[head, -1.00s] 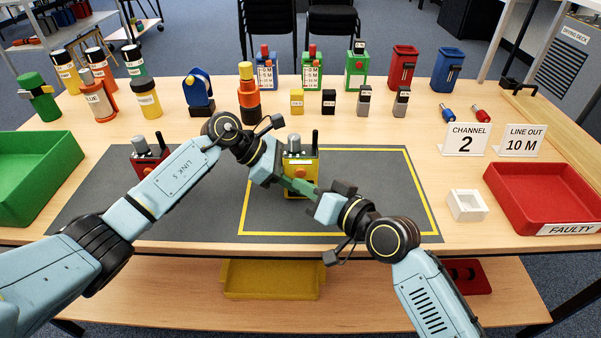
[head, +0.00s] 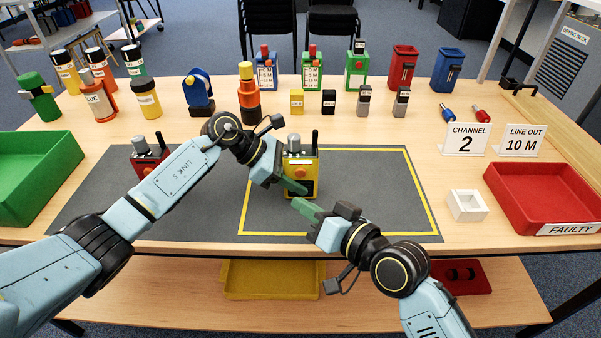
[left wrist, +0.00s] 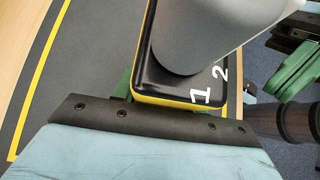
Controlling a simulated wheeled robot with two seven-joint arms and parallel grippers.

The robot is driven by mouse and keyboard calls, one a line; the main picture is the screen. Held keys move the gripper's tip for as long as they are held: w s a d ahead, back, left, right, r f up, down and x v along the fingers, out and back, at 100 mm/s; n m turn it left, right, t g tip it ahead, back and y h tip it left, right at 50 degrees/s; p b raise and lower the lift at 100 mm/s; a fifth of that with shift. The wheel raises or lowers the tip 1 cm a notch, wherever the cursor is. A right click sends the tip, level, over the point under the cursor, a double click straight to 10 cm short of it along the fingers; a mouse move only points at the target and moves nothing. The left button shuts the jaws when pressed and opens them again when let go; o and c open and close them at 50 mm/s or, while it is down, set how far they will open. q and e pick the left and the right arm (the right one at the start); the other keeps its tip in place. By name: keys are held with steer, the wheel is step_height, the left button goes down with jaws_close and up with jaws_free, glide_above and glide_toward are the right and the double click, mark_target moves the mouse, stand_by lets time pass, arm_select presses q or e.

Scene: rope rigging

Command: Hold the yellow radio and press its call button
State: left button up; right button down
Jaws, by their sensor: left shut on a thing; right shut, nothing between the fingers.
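The yellow radio (head: 312,166) stands upright over the yellow-outlined part of the grey mat, with a grey knob, a black antenna and an orange round button on its front. My left gripper (head: 292,184) is shut on it from the left. In the left wrist view the radio's black top (left wrist: 185,88) shows the numbers 1 and 2 beside a large grey knob; one green finger is partly hidden below it. My right gripper (head: 303,207) is shut and empty, in front of the radio and apart from it. I cannot tell whether the radio touches the mat.
A red radio (head: 150,158) stands at the mat's left. A green tray (head: 45,205) is at far left, a red FAULTY tray (head: 545,228) at right, with a small white box (head: 467,205) beside it. Signs read CHANNEL 2 (head: 466,140) and LINE OUT 10 M (head: 521,142). The mat's right is clear.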

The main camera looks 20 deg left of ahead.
stand_by(0.3)
arm_select(q)
steer(key=o, duration=1.2)
steer(key=shift+p+v, duration=0.7)
steer(key=shift+v, duration=1.5)
steer(key=shift+p+v, duration=0.5)
steer(key=shift+v, duration=1.85)
arm_select(e)
steer(key=shift+r, duration=1.25)
